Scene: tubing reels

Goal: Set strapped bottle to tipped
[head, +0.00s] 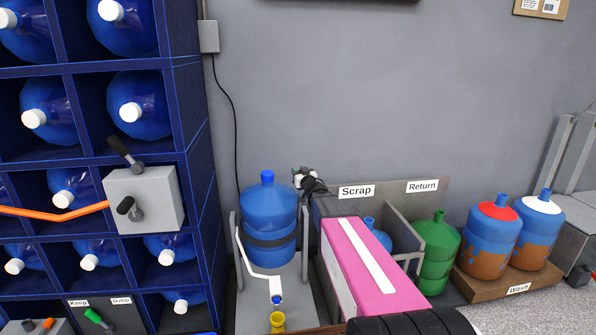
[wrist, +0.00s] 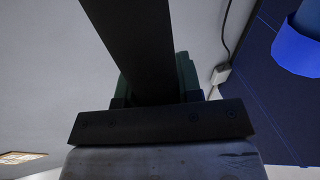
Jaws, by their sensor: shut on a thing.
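The strapped bottle (head: 268,218) is blue and stands upright in a grey cradle (head: 304,238), with a dark strap around its middle. A white bent lever (head: 252,262) is at the cradle's front left. My gripper (head: 301,176) is just right of the bottle's top. In the wrist view, my gripper (wrist: 158,88) is shut on a dark bar (wrist: 130,40) that runs between its green fingers. I cannot tell what the bar belongs to. A blue rounded part, likely the bottle's cap (wrist: 298,50), shows at the wrist view's upper right.
A navy rack (head: 196,150) of blue bottles stands at the left, with a grey lever box (head: 142,198) on it. A yellow cup (head: 277,322) is below the cradle. Bins labelled Scrap (head: 356,191) and Return (head: 422,186), then a Wash platform (head: 518,282) with two bottles, are at the right.

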